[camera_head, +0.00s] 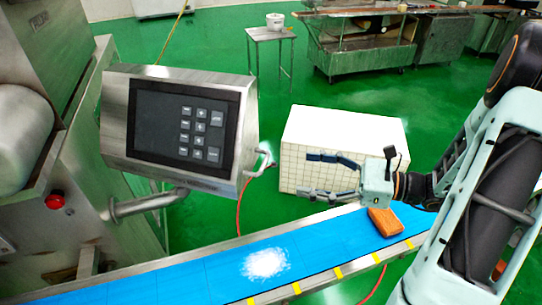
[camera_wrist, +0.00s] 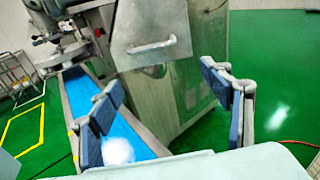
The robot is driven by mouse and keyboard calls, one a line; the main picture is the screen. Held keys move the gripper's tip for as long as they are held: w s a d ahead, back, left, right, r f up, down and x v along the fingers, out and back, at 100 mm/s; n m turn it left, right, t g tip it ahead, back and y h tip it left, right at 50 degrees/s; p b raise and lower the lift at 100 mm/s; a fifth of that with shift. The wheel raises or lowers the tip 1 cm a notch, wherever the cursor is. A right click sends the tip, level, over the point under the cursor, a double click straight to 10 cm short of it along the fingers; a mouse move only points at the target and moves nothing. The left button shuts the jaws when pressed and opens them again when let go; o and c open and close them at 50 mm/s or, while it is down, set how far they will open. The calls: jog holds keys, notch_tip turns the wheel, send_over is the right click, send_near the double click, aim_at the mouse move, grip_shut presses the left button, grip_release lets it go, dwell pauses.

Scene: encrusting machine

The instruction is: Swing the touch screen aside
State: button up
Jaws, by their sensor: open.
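The touch screen (camera_head: 180,128) is a steel box with a dark panel of buttons, held on a pipe arm (camera_head: 150,203) from the machine at the left. A bent metal handle (camera_head: 262,165) sticks out of its right side. In the wrist view the side of the box (camera_wrist: 150,25) and its handle (camera_wrist: 152,47) show ahead at upper middle. My gripper (camera_head: 308,174) is open and empty, to the right of the handle with a gap, fingers pointing left at it. Its two fingers with blue pads also show in the wrist view (camera_wrist: 165,112).
A blue conveyor belt (camera_head: 200,275) with white powder (camera_head: 265,262) runs below the screen and gripper. An orange-brown block (camera_head: 384,222) lies on the belt. A white tiled block (camera_head: 345,135) stands behind my gripper. A red button (camera_head: 55,201) is on the machine.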

aim_at(264, 161)
jog(key=shift+y, duration=0.5)
jog(key=x, duration=0.7)
jog(key=s+r+x, duration=0.1)
jog(key=x, duration=0.3)
jog(key=shift+a, duration=0.2)
jog(key=shift+w, duration=0.1)
jog(key=c, duration=1.4)
